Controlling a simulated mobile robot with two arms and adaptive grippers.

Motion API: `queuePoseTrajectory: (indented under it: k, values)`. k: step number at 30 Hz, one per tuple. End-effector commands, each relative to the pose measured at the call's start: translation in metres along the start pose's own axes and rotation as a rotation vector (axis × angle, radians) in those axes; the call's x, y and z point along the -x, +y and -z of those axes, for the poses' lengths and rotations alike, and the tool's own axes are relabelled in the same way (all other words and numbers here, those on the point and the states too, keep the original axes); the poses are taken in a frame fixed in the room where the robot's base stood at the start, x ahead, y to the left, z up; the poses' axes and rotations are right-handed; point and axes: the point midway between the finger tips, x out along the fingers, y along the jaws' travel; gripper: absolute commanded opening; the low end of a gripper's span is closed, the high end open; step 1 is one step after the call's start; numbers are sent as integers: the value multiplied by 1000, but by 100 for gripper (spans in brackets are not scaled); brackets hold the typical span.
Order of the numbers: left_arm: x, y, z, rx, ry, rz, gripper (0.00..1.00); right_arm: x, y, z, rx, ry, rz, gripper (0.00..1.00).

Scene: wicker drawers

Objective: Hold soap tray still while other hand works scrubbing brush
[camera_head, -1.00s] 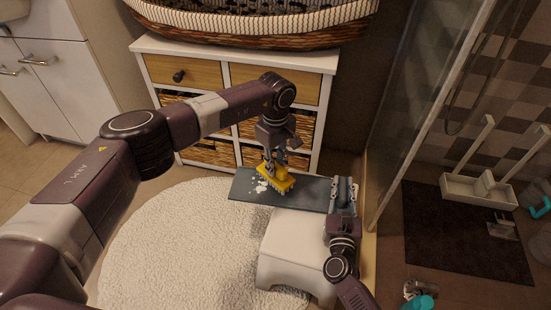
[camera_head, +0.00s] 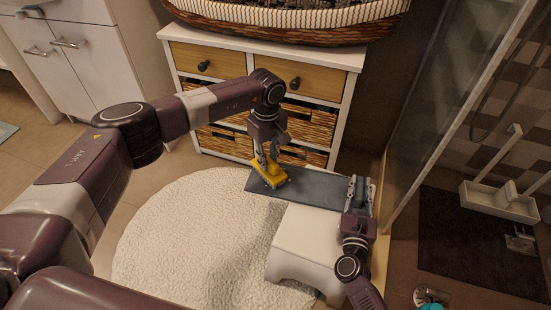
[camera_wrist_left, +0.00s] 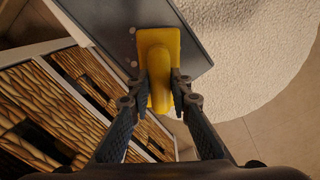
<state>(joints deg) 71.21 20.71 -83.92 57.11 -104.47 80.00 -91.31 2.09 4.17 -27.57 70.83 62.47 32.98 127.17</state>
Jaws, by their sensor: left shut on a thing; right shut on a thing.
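The yellow scrubbing brush (camera_head: 272,179) is in my left gripper (camera_head: 268,160), at the left end of the dark grey soap tray (camera_head: 325,187). The left wrist view shows the brush (camera_wrist_left: 158,50) between the two dark fingers (camera_wrist_left: 160,92), over the tray (camera_wrist_left: 195,35). A few small white spots show on the tray beside the brush. Whether the bristles touch the tray is hidden. My right gripper (camera_head: 361,190) is shut on the tray's right end. The tray lies over the white stool (camera_head: 310,235), its left part reaching out past it.
A white cabinet (camera_head: 345,100) with wooden and wicker drawers stands behind the tray. A round white rug (camera_head: 190,240) lies at the left and under the stool. A glass shower panel (camera_head: 435,90) and a dark mat (camera_head: 480,250) are at the right.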

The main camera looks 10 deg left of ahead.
Motion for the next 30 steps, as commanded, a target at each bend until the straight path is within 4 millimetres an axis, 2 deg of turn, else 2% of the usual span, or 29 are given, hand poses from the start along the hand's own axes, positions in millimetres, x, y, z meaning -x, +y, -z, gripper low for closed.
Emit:
queuePoseTrajectory:
  k: [3, 27, 30]
  values:
    - [1, -6, -9, -4, -2, -2, 0, 0, 0, 0, 0, 0, 0, 0]
    - [0, 39, -68, -2, -2, -1, 0, 0, 0, 0, 0, 0, 0, 0]
    - [0, 31, -71, -3, 0, 0, 0, 0, 0, 0, 0, 0, 0, 0]
